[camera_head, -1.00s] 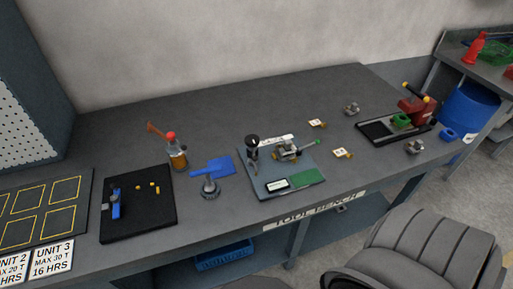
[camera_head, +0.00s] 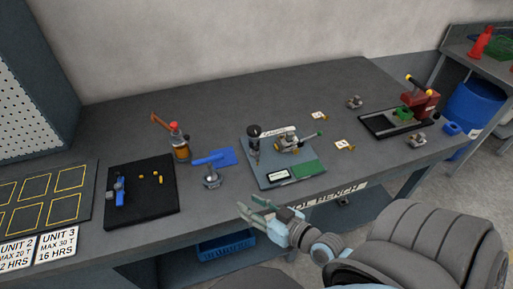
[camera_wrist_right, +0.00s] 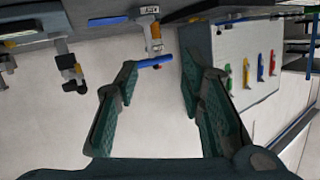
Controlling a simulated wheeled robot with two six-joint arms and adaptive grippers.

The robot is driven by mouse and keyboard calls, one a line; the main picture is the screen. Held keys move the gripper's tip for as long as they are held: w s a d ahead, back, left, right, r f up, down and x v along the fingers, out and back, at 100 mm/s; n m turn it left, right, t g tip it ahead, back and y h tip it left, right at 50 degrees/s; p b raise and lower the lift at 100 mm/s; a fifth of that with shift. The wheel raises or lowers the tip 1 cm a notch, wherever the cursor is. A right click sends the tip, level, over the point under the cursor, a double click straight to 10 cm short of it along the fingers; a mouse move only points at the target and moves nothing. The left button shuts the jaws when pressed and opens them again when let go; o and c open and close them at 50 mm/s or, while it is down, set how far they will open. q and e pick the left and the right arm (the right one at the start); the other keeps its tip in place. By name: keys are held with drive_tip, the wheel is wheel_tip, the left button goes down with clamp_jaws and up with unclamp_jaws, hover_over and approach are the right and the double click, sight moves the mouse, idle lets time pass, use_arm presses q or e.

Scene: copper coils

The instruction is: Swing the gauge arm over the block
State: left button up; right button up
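A grey base plate (camera_head: 261,180) lies at the middle of the bench. On it stands an upright gauge with a dark round top (camera_head: 254,131), near the plate's left side. A green pad (camera_head: 308,169) is at the plate's front right. My right gripper (camera_head: 249,206) is at the bench's front edge, in front of the plate and apart from it. In the right wrist view its fingers (camera_wrist_right: 158,72) are spread and empty. My left gripper is out of view.
A black tray (camera_head: 143,205), an amber bottle (camera_head: 181,148), a blue scoop-like piece (camera_head: 212,158) and a small metal stand (camera_head: 210,178) are left of the plate. A red press (camera_head: 420,104) stands at right.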

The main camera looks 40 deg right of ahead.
sight(258, 150)
drive_tip(key=d+r+m+t+h, duration=0.35)
drive_tip(key=d+h, duration=0.25)
drive_tip(key=d, duration=0.4)
drive_tip(key=shift+m+g, duration=0.25)
drive_tip(key=shift+g, duration=0.1)
drive_tip(key=w, duration=0.4)
drive_tip(key=w+d+b, duration=0.1)
drive_tip(key=w, duration=0.4)
drive_tip(key=w+d, duration=0.1)
drive_tip(key=w, duration=0.4)
drive_tip(key=shift+w+d+f, duration=0.2)
drive_tip(key=shift+d+f, duration=0.05)
drive_tip(key=shift+f, duration=0.15)
drive_tip(key=shift+c, duration=0.2)
clamp_jaws()
